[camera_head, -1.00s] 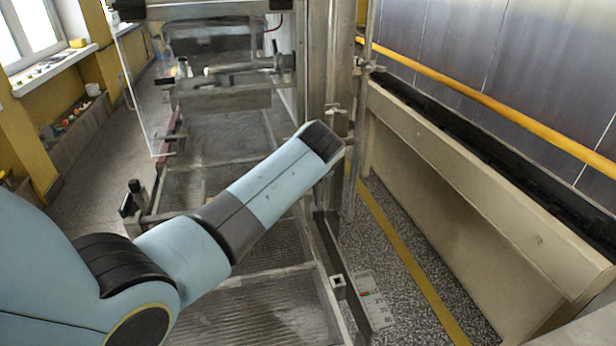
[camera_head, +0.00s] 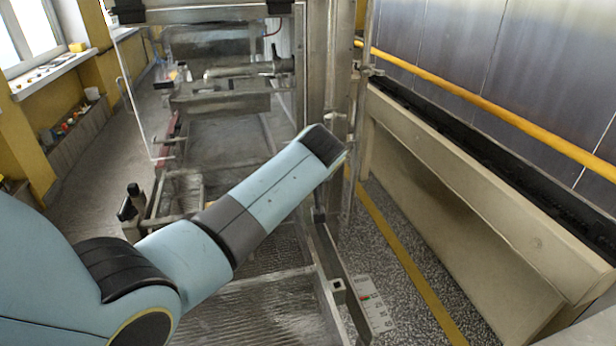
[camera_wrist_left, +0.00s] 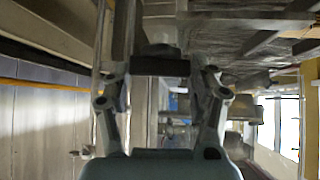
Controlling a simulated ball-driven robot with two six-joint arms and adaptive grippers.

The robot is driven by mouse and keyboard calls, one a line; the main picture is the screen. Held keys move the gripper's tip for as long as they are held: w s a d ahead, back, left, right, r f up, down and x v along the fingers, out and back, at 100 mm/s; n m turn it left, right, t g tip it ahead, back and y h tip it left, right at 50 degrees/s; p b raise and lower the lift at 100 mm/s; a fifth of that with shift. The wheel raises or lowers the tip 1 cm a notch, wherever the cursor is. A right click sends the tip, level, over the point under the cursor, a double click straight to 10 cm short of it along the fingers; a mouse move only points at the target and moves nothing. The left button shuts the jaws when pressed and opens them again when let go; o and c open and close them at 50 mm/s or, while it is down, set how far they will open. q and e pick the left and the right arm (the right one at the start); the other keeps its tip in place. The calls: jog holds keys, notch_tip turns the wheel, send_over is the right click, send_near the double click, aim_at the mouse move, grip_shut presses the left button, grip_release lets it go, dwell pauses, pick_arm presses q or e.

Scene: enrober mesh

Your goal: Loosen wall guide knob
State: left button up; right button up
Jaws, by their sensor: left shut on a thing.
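In the left wrist view, my left gripper (camera_wrist_left: 160,72) has its two fingers on either side of a dark, blocky part (camera_wrist_left: 158,60), and is shut on it. This part looks like the knob, but the view is dim and I cannot be sure of its shape. In the head view, my left arm reaches in from the left and ends against the upright metal posts (camera_head: 317,70). The end of my wrist hides the fingers and whatever they hold there. My right gripper is not in view.
The machine's wire mesh bed (camera_head: 255,310) lies below my arm. A clear panel (camera_head: 140,95) stands at the left. A beige barrier (camera_head: 470,200) and a yellow rail (camera_head: 500,112) run along the right. Speckled floor with a yellow line (camera_head: 405,260) lies between.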

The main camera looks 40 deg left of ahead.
pick_arm(q)
jog(key=o, duration=1.2)
jog(key=shift+r, duration=0.1)
jog(key=v, duration=1.1)
jog(key=shift+s+d+r, duration=0.15)
jog(key=shift+s+r, duration=0.1)
jog(key=shift+r, duration=0.05)
